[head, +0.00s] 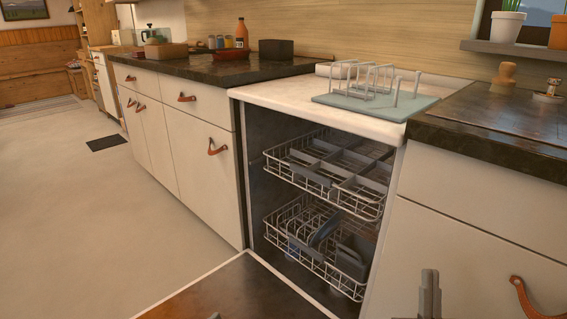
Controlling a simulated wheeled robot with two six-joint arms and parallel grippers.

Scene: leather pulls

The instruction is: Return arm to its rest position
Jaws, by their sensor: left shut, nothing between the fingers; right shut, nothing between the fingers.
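My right gripper (430,288) points up at the bottom edge, in front of the white cabinet right of the dishwasher. It is shut and empty. Only a small grey tip of my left gripper (214,316) shows at the bottom edge, over the lowered dishwasher door (245,290). It is shut and holds nothing. Most of both arms is out of view.
The dishwasher stands open with an upper rack (330,170) and a lower rack (300,235) holding a few dishes. A drying rack on a blue-green mat (375,105) stands on top. Leather pulls (217,146) hang from the cabinets.

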